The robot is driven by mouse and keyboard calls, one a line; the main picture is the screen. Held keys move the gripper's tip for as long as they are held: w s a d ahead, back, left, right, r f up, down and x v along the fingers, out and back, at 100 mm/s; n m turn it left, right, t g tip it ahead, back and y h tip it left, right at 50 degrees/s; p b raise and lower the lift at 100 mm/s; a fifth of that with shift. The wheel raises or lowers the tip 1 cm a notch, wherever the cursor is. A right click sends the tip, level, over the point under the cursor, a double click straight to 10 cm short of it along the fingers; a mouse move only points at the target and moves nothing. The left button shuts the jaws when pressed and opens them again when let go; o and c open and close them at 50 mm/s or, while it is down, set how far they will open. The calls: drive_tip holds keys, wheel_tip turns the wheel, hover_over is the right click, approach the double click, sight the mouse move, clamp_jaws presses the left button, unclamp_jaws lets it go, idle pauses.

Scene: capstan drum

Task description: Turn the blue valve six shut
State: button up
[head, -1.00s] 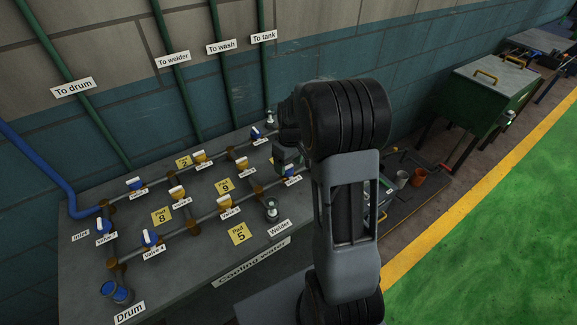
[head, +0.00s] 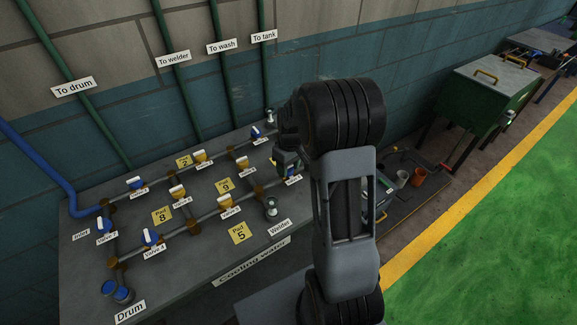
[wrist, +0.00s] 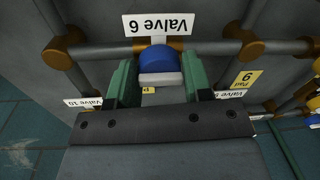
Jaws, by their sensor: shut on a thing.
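Valve six shows in the wrist view as a round blue hub (wrist: 158,60) with a pale handle (wrist: 161,79) on its near side, below the white Valve 6 label (wrist: 157,24). My gripper (wrist: 160,68) has its two green fingers on either side of the valve and is shut on it. In the head view my gripper (head: 287,160) is at the right end of the bench piping and hides most of valve six. The handle's exact angle to the pipe is hard to tell.
Other blue valves (head: 151,237) and yellow valves (head: 225,203) stand along the pipes on the grey bench (head: 190,280). In the wrist view a pipe (wrist: 110,50) runs past the valve between brown joints (wrist: 55,52). Cups (head: 417,178) stand right of my arm.

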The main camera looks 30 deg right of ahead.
sight(290, 170)
drive_tip(key=shift+m, duration=0.3)
drive_tip(key=shift+c, duration=0.3)
drive_tip(key=m, duration=0.3)
drive_tip(key=shift+m+b, duration=0.4)
drive_tip(key=m, duration=0.4)
drive_tip(key=shift+t, duration=0.3)
drive_tip(key=m, duration=0.5)
drive_tip(key=shift+a+m+t+h, duration=0.1)
drive_tip(key=shift+m+t+h, duration=0.2)
drive_tip(key=shift+m, duration=1.9)
drive_tip(key=o, duration=0.9)
drive_tip(key=shift+b, duration=0.3)
drive_tip(key=shift+s, duration=0.1)
drive_tip(key=r, duration=0.9)
drive_tip(key=s+r, duration=0.1)
drive_tip(key=r, duration=0.4)
